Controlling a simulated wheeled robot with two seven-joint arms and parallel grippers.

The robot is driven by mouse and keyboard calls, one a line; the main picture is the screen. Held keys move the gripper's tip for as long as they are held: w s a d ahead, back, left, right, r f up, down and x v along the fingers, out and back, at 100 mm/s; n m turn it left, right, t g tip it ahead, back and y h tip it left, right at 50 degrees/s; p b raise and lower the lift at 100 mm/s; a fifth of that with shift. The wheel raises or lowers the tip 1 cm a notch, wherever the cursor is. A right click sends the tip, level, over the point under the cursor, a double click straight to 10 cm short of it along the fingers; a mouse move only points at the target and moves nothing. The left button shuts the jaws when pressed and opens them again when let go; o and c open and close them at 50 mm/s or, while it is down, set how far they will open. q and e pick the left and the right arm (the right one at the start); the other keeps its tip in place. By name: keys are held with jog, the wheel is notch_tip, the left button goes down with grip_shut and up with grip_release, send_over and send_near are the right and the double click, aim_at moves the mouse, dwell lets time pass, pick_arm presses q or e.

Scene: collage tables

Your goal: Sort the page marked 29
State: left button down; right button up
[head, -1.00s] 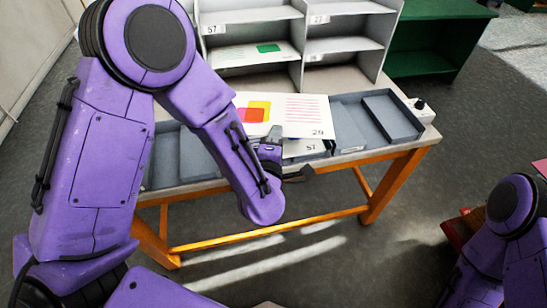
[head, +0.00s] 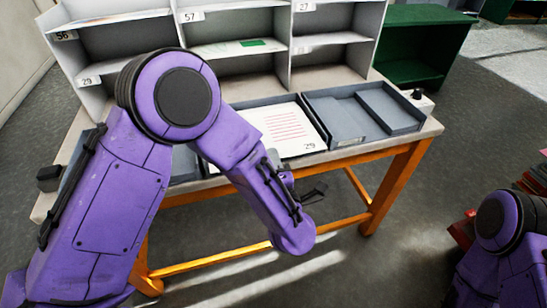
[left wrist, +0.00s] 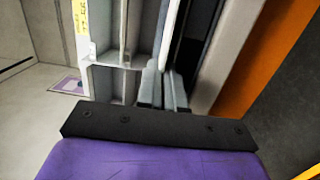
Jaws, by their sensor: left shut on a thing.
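The page marked 29 (head: 292,132) is a white sheet with red lines, in the head view at the middle of the table. It overlies a grey tray, and I cannot tell whether it touches what is under it. My arm hides its left part. My left gripper (head: 277,165) is at the page's front edge, shut on it. The wrist view shows the closed fingers (left wrist: 163,92), but the page is hard to make out there. A shelf label reading 29 (head: 88,82) is on the left column of the grey shelf unit (head: 288,50). My right gripper is out of view.
Other shelf labels read 56 (head: 66,36), 57 (head: 190,16) and 27 (head: 304,7). A page with a green patch (head: 252,43) lies in a middle compartment. An empty grey tray (head: 350,118) is right of the page. A small black knob (head: 417,94) sits at the table's right end.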

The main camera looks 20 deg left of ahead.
pick_arm(q)
jog(key=shift+r, duration=0.1)
jog(key=c, duration=1.2)
grip_release()
jog(key=shift+s, duration=0.1)
jog(key=v, duration=1)
jog(key=shift+s+d, duration=0.1)
jog(key=shift+s, duration=0.1)
